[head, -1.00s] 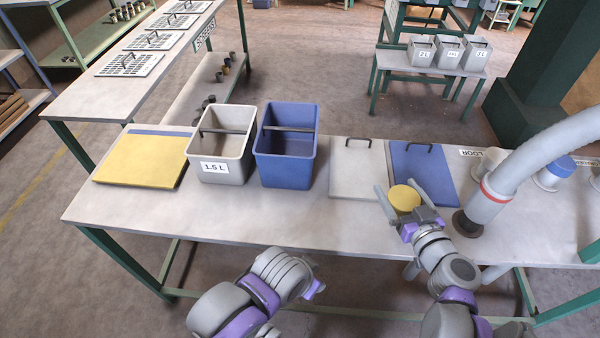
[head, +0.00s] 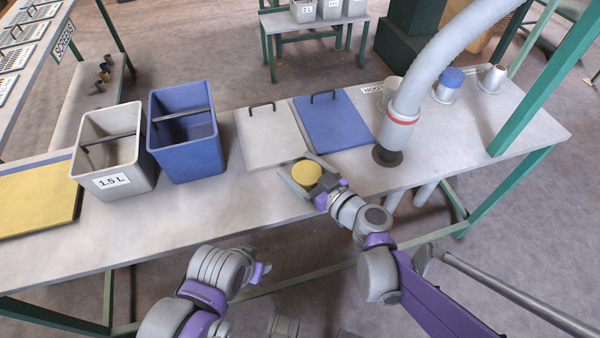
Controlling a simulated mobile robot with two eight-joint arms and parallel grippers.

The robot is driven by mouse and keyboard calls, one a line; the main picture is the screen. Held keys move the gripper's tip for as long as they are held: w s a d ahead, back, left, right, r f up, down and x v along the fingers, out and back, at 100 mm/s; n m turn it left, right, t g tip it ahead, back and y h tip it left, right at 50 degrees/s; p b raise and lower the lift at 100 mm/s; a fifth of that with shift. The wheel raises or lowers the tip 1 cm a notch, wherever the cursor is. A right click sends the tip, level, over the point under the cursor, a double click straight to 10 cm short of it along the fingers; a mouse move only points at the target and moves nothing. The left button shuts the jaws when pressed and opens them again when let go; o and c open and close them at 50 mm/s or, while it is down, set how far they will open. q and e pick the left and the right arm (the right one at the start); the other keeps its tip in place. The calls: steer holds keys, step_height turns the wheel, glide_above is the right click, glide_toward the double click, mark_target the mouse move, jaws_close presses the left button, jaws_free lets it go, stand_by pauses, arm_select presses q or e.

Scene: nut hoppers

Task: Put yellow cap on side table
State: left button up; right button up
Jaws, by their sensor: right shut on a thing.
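The yellow cap (head: 307,172) is a round disc between the fingers of my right gripper (head: 303,174), which is shut on it. It is over the long grey worktable (head: 205,218), by the front corners of a white lid and a blue lid. I cannot tell whether the cap touches the tabletop. My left gripper (head: 262,272) is in front of the table's near edge, far from the cap. Its fingers are too small and turned away to judge. A small table (head: 281,21) stands at the back; no table is marked as the side table.
The white lid (head: 270,138) and blue lid (head: 333,123) lie flat. A grey 1.5 L bin (head: 110,185), blue bin (head: 188,165) and yellow panel (head: 38,200) are at left. A thick grey hose (head: 440,65) rises at right. The table's front strip is clear.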

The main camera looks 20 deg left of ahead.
steer(key=shift+f, duration=0.95)
steer(key=o, duration=1)
steer(key=shift+f, duration=0.1)
steer(key=shift+r, duration=0.2)
steer(key=shift+s+d, duration=0.15)
steer(key=shift+d, duration=0.15)
steer(key=p+v, duration=0.1)
steer(key=v, duration=1)
steer(key=shift+s+d+p, duration=0.1)
steer(key=shift+d+p, duration=0.05)
steer(key=shift+p, duration=0.15)
